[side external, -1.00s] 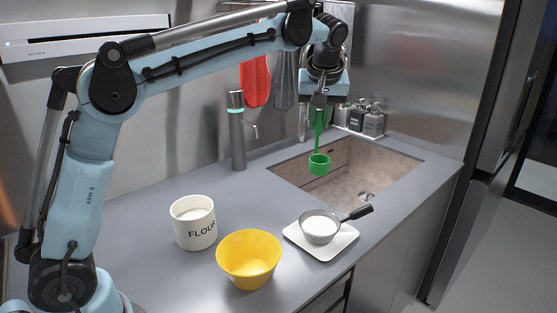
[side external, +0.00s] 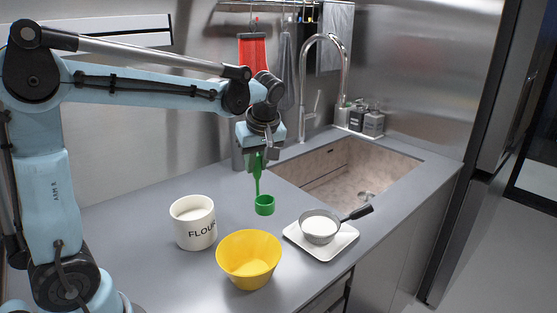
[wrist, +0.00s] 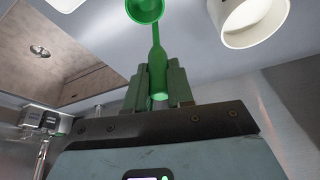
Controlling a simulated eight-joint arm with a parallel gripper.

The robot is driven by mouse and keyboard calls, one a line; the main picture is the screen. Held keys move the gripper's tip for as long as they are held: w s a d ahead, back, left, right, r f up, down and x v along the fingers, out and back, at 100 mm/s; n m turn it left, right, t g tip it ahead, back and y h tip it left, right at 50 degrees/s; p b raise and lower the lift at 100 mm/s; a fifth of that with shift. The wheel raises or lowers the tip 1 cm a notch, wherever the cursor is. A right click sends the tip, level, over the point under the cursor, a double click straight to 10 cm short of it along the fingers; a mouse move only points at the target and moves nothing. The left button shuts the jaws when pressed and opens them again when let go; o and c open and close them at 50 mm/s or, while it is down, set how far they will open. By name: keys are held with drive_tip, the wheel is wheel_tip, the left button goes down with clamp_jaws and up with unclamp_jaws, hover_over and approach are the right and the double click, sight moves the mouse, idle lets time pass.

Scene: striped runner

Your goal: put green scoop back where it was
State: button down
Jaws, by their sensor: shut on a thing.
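The green scoop (side external: 264,205) hangs upright in my gripper (side external: 256,165), its cup low and its handle up between the jaws. My gripper is shut on the handle. The scoop is in the air behind the yellow bowl and right of the flour canister. In the wrist view the scoop (wrist: 157,60) stands out between the green fingers (wrist: 160,82), its cup cut off by the top edge. The white flour canister (side external: 193,222) stands on the counter with its top open and pale contents inside. It shows in part in the wrist view (wrist: 249,22).
The yellow bowl (side external: 249,259) stands at the front of the counter (side external: 140,240). A sieve with white powder (side external: 319,227) rests on a white tray (side external: 337,247) to its right. The sink (side external: 340,172) lies behind. A red cloth (side external: 254,65) hangs from the rail.

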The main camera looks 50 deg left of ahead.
drive_tip(key=w+a+f, duration=0.1)
drive_tip(key=a+f, duration=0.4)
drive_tip(key=f, duration=0.2)
drive_tip(key=shift+a+f, duration=0.25)
drive_tip(key=shift+a, duration=0.15)
drive_tip(key=shift+f, duration=0.1)
drive_tip(key=c, duration=1)
unclamp_jaws()
